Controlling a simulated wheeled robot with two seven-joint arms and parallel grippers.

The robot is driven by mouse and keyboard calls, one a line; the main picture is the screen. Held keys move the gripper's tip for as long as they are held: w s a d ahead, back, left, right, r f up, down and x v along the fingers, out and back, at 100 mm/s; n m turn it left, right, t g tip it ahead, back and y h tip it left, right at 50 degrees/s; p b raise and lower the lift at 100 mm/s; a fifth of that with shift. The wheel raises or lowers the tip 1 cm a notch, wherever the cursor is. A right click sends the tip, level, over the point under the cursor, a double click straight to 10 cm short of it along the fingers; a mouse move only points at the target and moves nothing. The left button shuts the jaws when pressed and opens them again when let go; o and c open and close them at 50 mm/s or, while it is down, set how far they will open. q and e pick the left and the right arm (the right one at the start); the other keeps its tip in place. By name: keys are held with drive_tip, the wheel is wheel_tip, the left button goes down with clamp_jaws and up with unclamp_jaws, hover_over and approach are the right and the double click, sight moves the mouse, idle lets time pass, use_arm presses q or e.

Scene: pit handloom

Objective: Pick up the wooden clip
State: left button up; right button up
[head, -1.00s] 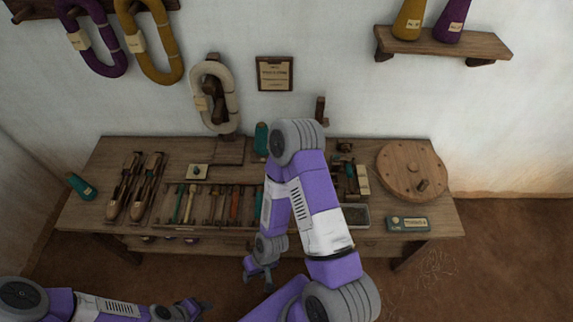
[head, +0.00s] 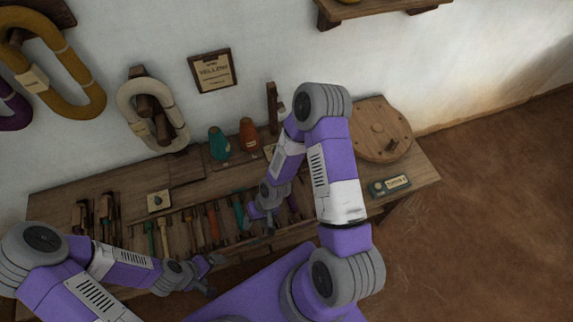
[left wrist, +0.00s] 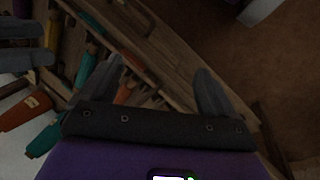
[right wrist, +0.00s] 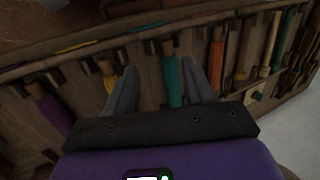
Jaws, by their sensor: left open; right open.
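I cannot pick out the wooden clip with certainty; several small wooden parts lie among the tools on the bench (head: 60,206). My right gripper (head: 263,220) is open and empty over the tool tray's right part. In the right wrist view its fingers (right wrist: 162,85) stand on either side of a teal-handled tool (right wrist: 173,80), and I see no grip on it. My left gripper (head: 208,274) is open and empty near the bench's front edge. In the left wrist view its fingers (left wrist: 158,82) are spread above the tray's edge and coloured handles. My right arm hides part of the bench.
A round wooden disc (head: 375,130) and a small labelled box (head: 390,185) are at the bench's right end. Teal (head: 219,144) and orange (head: 249,135) cones stand at the back. Yarn hanks hang on the wall. Floor is clear at right.

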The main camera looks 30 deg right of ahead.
use_arm(q)
drive_tip(key=shift+o, duration=0.7)
drive_tip(key=shift+s+a+f+b, duration=0.1)
drive_tip(key=shift+f+b, duration=0.3)
drive_tip(key=shift+f, duration=0.1)
drive_tip(key=shift+s+a+f+b, duration=0.1)
drive_tip(key=shift+f+b, duration=0.25)
drive_tip(key=shift+f, duration=0.15)
use_arm(e)
drive_tip(key=w+d+r+h, duration=0.1)
drive_tip(key=w+d, duration=0.4)
drive_tip(key=d, duration=0.1)
drive_tip(key=w+d+r+h+b, duration=0.1)
drive_tip(key=w+d+h, duration=0.1)
drive_tip(key=w+d, duration=0.3)
drive_tip(key=w+d+r+h, duration=0.1)
drive_tip(key=w+d+r, duration=0.1)
drive_tip(key=w+d, duration=0.4)
drive_tip(key=shift+d+m+h+b, duration=0.3)
drive_tip(key=shift+d, duration=0.35)
drive_tip(key=f, duration=0.4)
drive_tip(key=d+f+b, duration=0.1)
drive_tip(key=f, duration=0.2)
drive_tip(key=shift+w, duration=0.15)
use_arm(q)
wheel_tip(320, 180, down, 3)
drive_tip(key=shift+d+r, duration=0.1)
use_arm(e)
clamp_jaws()
